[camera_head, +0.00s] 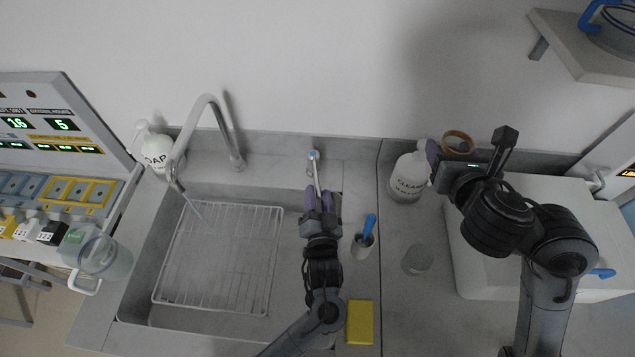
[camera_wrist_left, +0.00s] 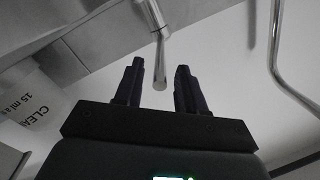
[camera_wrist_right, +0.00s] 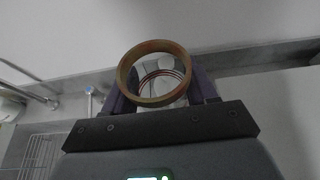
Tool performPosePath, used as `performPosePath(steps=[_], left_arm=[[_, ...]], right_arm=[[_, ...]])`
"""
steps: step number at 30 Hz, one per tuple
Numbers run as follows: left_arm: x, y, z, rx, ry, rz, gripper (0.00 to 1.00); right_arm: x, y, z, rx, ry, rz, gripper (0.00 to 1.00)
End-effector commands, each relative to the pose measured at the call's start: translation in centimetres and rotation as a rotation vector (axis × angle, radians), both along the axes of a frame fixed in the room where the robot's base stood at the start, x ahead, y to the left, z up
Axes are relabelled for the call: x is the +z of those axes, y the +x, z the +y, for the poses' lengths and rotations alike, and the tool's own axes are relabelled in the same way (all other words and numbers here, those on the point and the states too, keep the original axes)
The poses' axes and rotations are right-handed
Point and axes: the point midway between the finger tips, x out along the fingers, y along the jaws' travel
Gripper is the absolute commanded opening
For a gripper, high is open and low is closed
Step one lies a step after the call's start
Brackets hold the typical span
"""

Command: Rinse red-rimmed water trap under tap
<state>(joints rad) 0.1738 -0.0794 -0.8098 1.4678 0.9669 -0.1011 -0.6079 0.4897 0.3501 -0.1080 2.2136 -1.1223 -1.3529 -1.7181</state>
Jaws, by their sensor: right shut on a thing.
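The water trap, a clear cup with a brownish-red rim (camera_head: 457,135), is held by my right gripper (camera_head: 468,165) above the counter right of the sink. In the right wrist view its rim (camera_wrist_right: 122,75) faces the camera between the fingers. The tap (camera_head: 207,100) arches over the sink at left, and a thin pale streak, perhaps water, runs from its spout. A lever (camera_head: 314,168) with a blue cap stands behind the sink's right edge. My left gripper (camera_head: 319,195) is open, with the lever's end (camera_wrist_left: 160,75) between its fingers; contact is unclear.
The sink (camera_head: 225,325) holds a wire rack (camera_head: 215,260). A cleaner bottle (camera_head: 408,180) stands near my right gripper. A cup with a blue-handled brush (camera_head: 363,243), a clear cup (camera_head: 417,260) and a yellow sponge (camera_head: 360,322) are on the counter. A soap bottle (camera_head: 155,152) stands left of the tap.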

Motion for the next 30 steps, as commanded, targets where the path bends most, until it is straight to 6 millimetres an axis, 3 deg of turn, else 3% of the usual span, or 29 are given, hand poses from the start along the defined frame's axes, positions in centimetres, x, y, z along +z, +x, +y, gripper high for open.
performPosePath(steps=[1, 3, 13, 19, 30], left_arm=[[0.5, -1.0, -0.2, 0.000, -0.001, 0.005, 0.40], [0.5, -2.4, -0.4, -0.001, -0.001, 0.005, 0.40], [0.2, -7.2, -1.1, 0.000, 0.000, 0.002, 0.40], [0.1, -8.2, -1.3, 0.001, 0.000, 0.001, 0.40], [0.0, -8.3, -1.3, 0.000, 0.000, 0.000, 0.40]], right_arm=[[1.4, 0.0, 0.0, 0.000, 0.000, 0.000, 0.25], [2.1, 0.0, 0.0, 0.000, 0.000, 0.000, 0.25], [4.4, 0.0, 0.0, 0.000, 0.000, 0.000, 0.25], [4.8, 0.0, 0.0, 0.000, 0.000, 0.000, 0.25], [4.7, 0.0, 0.0, 0.000, 0.000, 0.000, 0.25]])
